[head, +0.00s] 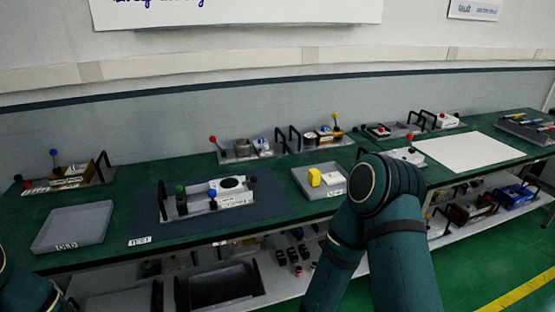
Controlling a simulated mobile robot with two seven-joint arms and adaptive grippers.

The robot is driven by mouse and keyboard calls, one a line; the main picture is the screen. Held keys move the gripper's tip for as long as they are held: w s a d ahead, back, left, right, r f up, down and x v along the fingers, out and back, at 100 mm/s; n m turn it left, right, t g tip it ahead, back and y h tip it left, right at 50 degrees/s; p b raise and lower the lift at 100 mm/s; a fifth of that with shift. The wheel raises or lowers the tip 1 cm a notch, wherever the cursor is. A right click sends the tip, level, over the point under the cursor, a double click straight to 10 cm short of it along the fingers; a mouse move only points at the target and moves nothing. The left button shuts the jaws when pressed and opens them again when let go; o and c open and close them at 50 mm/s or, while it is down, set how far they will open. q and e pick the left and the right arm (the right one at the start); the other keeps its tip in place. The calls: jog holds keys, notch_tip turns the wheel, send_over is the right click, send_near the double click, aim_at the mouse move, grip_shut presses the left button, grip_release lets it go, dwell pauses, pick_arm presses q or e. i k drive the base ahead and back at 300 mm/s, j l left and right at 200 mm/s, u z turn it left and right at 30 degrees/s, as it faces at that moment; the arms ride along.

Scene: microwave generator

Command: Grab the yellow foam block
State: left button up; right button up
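The yellow foam block (314,177) stands in a shallow grey tray (302,186) on the green bench, right of the middle of the head view. A white block (333,178) with a label lies beside it in the same tray. My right arm rises from the bottom, and its thick links cover the area just right of the tray. The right gripper is not visible. Only a piece of my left arm shows in the bottom left corner, and the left gripper is out of view.
A labelled grey tray (73,227) lies empty at the left. A device (209,200) with knobs sits on a dark mat (262,203) left of the block's tray. Fixtures with upright handles (243,149) line the back. A white sheet (468,151) lies at right. A shelf below holds bins.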

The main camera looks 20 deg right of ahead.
aim_at(314, 175)
jog(key=z, duration=1.15)
